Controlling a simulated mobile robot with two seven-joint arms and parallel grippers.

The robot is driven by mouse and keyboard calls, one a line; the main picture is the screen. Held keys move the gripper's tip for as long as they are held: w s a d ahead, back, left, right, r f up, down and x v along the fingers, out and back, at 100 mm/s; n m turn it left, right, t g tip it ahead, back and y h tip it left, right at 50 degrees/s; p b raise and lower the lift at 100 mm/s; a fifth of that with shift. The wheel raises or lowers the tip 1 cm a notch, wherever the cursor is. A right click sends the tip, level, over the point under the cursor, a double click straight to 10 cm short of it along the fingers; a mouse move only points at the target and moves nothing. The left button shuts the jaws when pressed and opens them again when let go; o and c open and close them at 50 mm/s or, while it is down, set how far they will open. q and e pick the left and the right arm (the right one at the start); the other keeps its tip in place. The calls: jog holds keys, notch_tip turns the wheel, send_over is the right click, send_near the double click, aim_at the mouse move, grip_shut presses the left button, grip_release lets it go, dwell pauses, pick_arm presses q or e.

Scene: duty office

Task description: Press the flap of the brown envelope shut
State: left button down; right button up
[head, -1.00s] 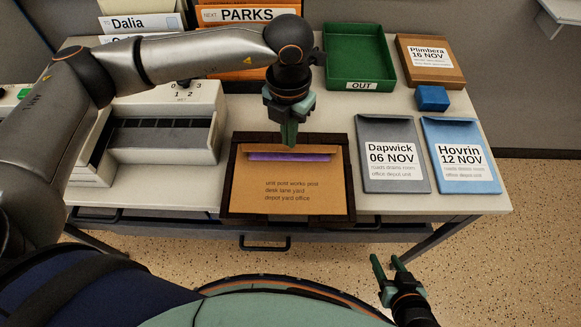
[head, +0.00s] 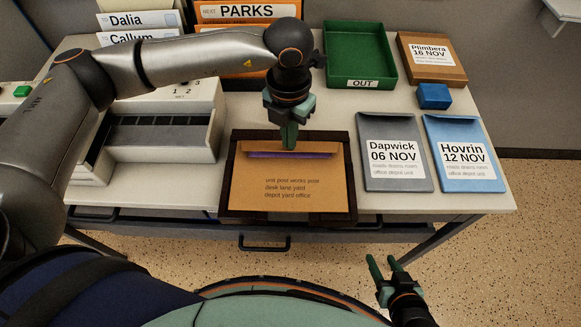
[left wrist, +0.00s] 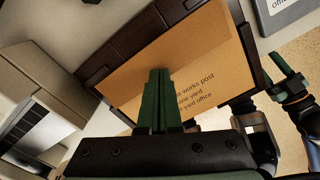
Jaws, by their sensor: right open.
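The brown envelope (head: 290,190) lies in a dark tray (head: 350,190) on the desk, with printed address lines on its front. Its flap (head: 310,147) is at the far edge, and a thin purple strip (head: 262,155) shows below it. My left gripper (head: 289,147) points down at the flap, fingers together, with nothing seen between them. Whether the tips touch the flap is unclear. In the left wrist view the closed fingers (left wrist: 158,75) are over the brown envelope (left wrist: 180,55) and hide part of it. My right gripper (head: 384,260) is open and empty in front of the desk.
A grey envelope (head: 390,180) and a blue one (head: 465,180) lie right of the tray. Behind are a blue block (head: 433,96), a green OUT tray (head: 385,60) and a brown parcel (head: 430,75). A slotted beige machine (head: 150,165) stands left.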

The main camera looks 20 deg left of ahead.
pick_arm(q)
jog(key=shift+f+b, duration=0.55)
jog(key=shift+f, duration=0.2)
pick_arm(e)
jog(key=shift+w+a+f, duration=0.1)
jog(key=shift+w+a, duration=0.05)
jog(key=shift+w, duration=0.3)
pick_arm(q)
jog(key=shift+f+b, duration=0.55)
jog(key=shift+f, duration=0.1)
jog(key=shift+r, duration=0.1)
pick_arm(e)
jog(key=shift+s+f, duration=0.15)
jog(key=shift+f, duration=0.35)
jog(key=shift+s+f, duration=0.1)
jog(key=shift+s, duration=0.1)
pick_arm(q)
jog(key=shift+r, duration=0.1)
notch_tip(320, 180, up, 9)
jog(key=p, duration=0.5)
jog(key=shift+p, duration=0.35)
pick_arm(e)
notch_tip(320, 180, up, 6)
jog(key=shift+w+f, duration=0.15)
